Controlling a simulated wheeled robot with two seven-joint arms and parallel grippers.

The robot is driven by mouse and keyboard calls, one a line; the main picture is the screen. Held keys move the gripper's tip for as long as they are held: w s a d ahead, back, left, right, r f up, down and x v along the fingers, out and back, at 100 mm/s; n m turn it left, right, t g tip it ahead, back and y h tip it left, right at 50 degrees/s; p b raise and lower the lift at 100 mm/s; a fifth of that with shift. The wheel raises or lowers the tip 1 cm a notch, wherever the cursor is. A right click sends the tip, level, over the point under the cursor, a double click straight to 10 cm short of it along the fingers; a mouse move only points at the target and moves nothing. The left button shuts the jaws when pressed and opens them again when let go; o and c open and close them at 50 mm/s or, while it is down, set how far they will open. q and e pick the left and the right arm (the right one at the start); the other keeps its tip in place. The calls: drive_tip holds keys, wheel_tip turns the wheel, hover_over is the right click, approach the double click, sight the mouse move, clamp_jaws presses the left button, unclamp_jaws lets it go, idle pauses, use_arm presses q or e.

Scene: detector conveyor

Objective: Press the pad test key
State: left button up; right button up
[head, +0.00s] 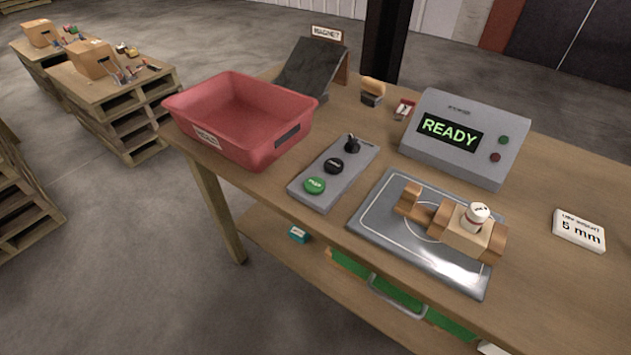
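A grey control strip (337,187) lies on the workbench with a green button (315,185), a black button (334,166) and a black knob or lever (352,144). The button lettering is too small to read surely. A grey detector box (463,152) has a lit READY display (450,133) with a small green button (504,140) and a small red button (496,157) on its right. A shiny metal pad (380,214) carries a wooden block object (424,214) and a white-capped piece (477,215). I cannot tell which button is the pad test key. Neither gripper is in view.
A red bin (240,117) stands at the bench's left end, with a dark ramp (311,72) under a sign behind it. A white 5 mm card (579,231) sits at the right. Small items lie behind the strip. A lower shelf holds a green case (404,301).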

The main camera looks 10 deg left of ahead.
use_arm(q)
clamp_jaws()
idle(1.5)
